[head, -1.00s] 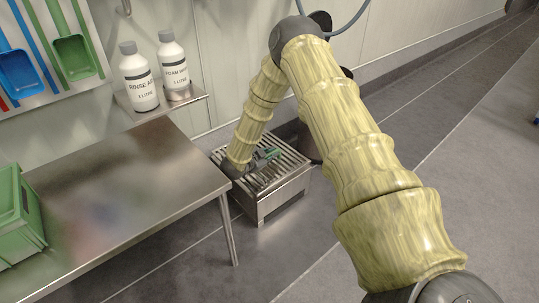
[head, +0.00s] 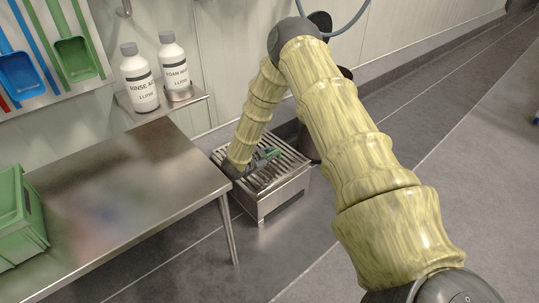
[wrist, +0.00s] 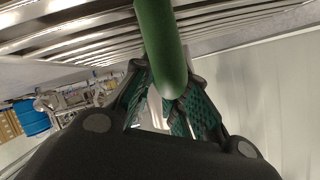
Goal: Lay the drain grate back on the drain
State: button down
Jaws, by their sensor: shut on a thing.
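The slatted steel grate (head: 288,170) lies on top of a low steel box-like drain stand (head: 284,197) beside the table. It looks level in the head view; whether it is fully seated I cannot tell. Its slats also show along the top of the wrist view (wrist: 70,40). My gripper (head: 264,160) is low over the slats. In the wrist view its green-padded fingers (wrist: 178,112) are shut on a green, round-ended bar (wrist: 163,45), seemingly the grate's handle. The bar's join with the grate is hidden.
A steel table (head: 130,185) stands close on the left, with a green crate (head: 18,215) on it. Two white bottles (head: 140,78) stand on a wall shelf (head: 190,100). The wall is close behind. The floor (head: 480,170) to the right is clear.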

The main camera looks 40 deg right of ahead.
aim_at(259, 173)
jog(key=shift+f, duration=0.75)
dwell(0.9)
jog(key=c, duration=1.3)
grip_release()
jog(key=shift+f, duration=0.1)
jog(key=shift+v, duration=3.85)
jog(key=shift+d, duration=0.1)
